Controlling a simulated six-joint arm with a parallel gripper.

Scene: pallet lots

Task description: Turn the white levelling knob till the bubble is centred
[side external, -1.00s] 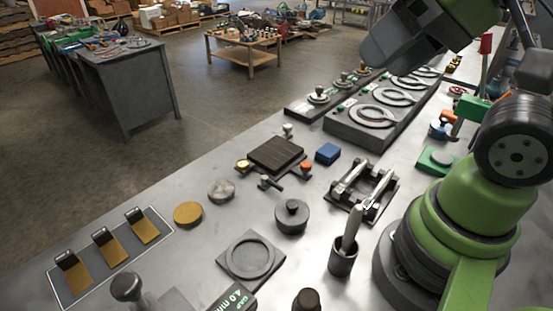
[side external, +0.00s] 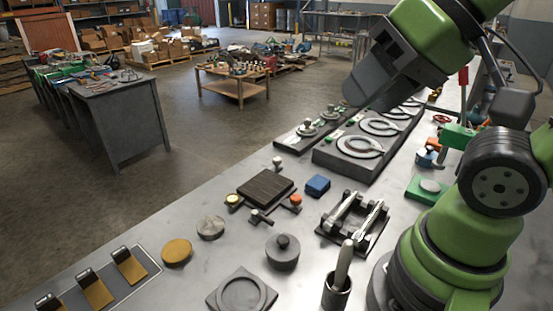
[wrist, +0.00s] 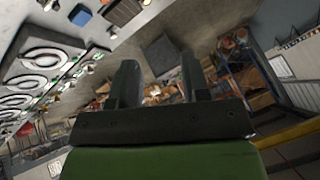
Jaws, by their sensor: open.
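The levelling stand is a dark square plate (side external: 264,188) on the grey bench in the side view, with knobs at the ends of short arms. The white knob (side external: 277,161) is at its far corner, the yellow knob (side external: 232,199) at the left and the orange knob (side external: 295,199) at the right. No bubble can be made out at this size. My gripper (side external: 358,92) is raised above the bench, to the right of and well apart from the stand. In the wrist view its two fingers (wrist: 158,80) are apart with nothing between them. The plate (wrist: 122,10) shows partly at the top edge there.
A blue block (side external: 317,185) sits just right of the stand. A lidded dark pot (side external: 282,252), a grey disc (side external: 211,228) and a rack of tools (side external: 352,222) stand nearby. Dial panels (side external: 360,150) lie behind, under my gripper.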

